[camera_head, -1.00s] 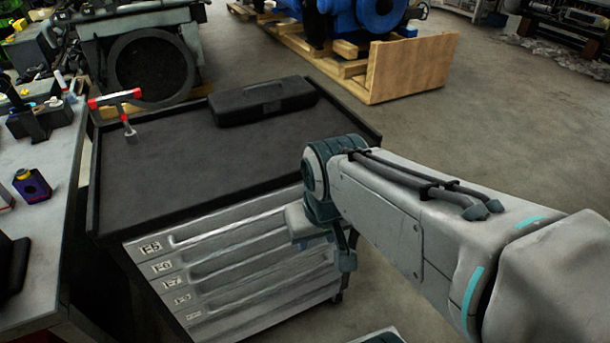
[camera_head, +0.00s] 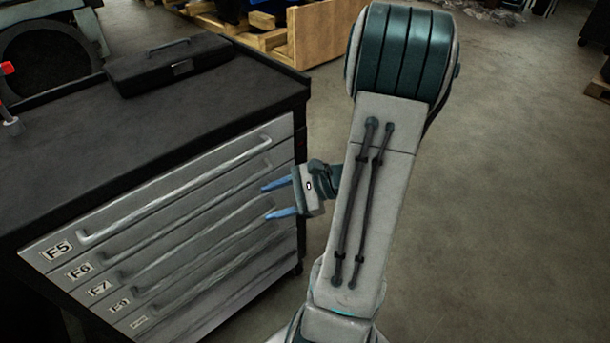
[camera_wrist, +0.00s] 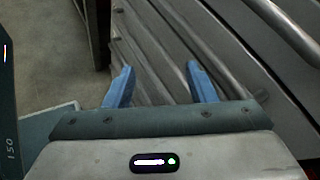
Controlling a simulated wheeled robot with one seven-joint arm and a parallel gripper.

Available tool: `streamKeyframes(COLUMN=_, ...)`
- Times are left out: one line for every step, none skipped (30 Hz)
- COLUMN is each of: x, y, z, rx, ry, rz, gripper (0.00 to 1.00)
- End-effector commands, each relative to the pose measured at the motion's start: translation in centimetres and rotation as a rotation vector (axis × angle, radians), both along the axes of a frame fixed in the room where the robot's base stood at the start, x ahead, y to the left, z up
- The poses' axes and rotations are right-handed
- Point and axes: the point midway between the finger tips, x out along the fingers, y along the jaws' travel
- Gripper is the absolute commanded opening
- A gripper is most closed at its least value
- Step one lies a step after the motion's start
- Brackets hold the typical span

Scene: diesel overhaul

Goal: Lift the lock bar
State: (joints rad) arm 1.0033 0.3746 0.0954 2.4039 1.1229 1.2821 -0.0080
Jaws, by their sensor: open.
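The drawer cabinet (camera_head: 150,215) stands at the left in the head view, with labelled drawers and long bar handles. Nothing is between the fingers; contact with the cabinet cannot be told.
A black toolbox (camera_head: 168,66) lies on the dark cabinet top (camera_head: 120,120). A red-handled tool (camera_head: 8,100) is at the left edge. A wooden pallet (camera_head: 320,30) is behind. The floor (camera_head: 510,200) to the right is clear.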

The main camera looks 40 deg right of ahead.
Motion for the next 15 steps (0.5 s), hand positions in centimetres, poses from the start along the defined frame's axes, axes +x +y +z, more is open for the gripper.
streamKeyframes(x=0.2, y=-2.5, z=-2.3, rx=0.086, ry=-0.002, rz=-0.127, gripper=0.51)
streamKeyframes(x=0.3, y=-4.0, z=-3.0, rx=0.132, ry=-0.009, rz=-0.199, gripper=0.51)
streamKeyframes(x=0.4, y=-5.9, z=-4.0, rx=0.191, ry=-0.021, rz=-0.292, gripper=0.51)
streamKeyframes(x=0.3, y=-7.3, z=-4.7, rx=0.232, ry=-0.030, rz=-0.362, gripper=0.51)
streamKeyframes(x=0.2, y=-8.7, z=-5.4, rx=0.273, ry=-0.041, rz=-0.428, gripper=0.51)
streamKeyframes(x=-0.1, y=-10.6, z=-6.4, rx=0.321, ry=-0.055, rz=-0.512, gripper=0.51)
streamKeyframes(x=-0.4, y=-11.9, z=-7.0, rx=0.355, ry=-0.067, rz=-0.571, gripper=0.51)
streamKeyframes(x=-0.7, y=-13.2, z=-7.7, rx=0.384, ry=-0.078, rz=-0.628, gripper=0.51)
streamKeyframes(x=-1.2, y=-14.7, z=-8.5, rx=0.420, ry=-0.093, rz=-0.696, gripper=0.51)
streamKeyframes(x=-1.6, y=-15.7, z=-9.0, rx=0.444, ry=-0.104, rz=-0.742, gripper=0.51)
streamKeyframes(x=-2.0, y=-16.6, z=-9.6, rx=0.465, ry=-0.113, rz=-0.784, gripper=0.51)
streamKeyframes(x=-2.5, y=-17.7, z=-10.1, rx=0.487, ry=-0.124, rz=-0.831, gripper=0.51)
streamKeyframes(x=-2.8, y=-18.3, z=-10.5, rx=0.502, ry=-0.132, rz=-0.859, gripper=0.51)
streamKeyframes(x=-3.0, y=-18.8, z=-10.7, rx=0.513, ry=-0.139, rz=-0.885, gripper=0.51)
streamKeyframes(x=-3.3, y=-19.3, z=-11.1, rx=0.526, ry=-0.145, rz=-0.911, gripper=0.51)
